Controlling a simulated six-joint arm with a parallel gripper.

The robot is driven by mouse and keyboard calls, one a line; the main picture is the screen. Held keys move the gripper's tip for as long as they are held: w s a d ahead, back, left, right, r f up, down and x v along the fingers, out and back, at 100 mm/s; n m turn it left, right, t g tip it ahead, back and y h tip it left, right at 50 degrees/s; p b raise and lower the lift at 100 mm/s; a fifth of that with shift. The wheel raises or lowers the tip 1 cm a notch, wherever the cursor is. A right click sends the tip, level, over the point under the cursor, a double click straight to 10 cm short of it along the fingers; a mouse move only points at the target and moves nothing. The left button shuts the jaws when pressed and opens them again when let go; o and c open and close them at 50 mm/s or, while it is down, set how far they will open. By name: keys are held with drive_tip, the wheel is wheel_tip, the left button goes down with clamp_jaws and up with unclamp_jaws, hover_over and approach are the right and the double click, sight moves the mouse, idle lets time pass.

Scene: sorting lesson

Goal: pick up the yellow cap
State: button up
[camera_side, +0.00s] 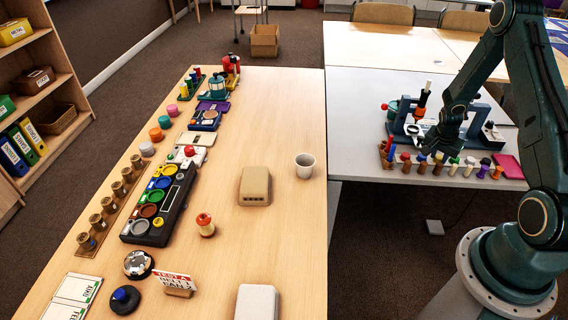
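On the grey table at right, a row of small pegs with coloured caps stands on a low wooden rack (450,178). A yellow cap (438,156) tops one peg near the middle of the row, between a blue cap (421,158) and a green one (454,160). My gripper (428,149) hangs low just behind and above this part of the row, close to the yellow cap. Its fingers are small and dark, so I cannot tell whether they are open or touch anything. A yellow disc also shows in the dark tray (164,183) on the wooden table.
A teal stand (411,133) is behind the row, and a pink pad (508,166) lies at its right end. The wooden table (285,235) at left bears a white cup (305,165), a tan block (255,186) and coloured lids. A gap separates the tables' front parts.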

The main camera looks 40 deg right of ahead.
sight(438, 158)
drive_tip(key=shift+c, duration=1.3)
drive_tip(key=shift+r, duration=0.15)
wheel_tip(438, 158, up, 20)
drive_tip(key=shift+f, duration=0.1)
idle(0.4)
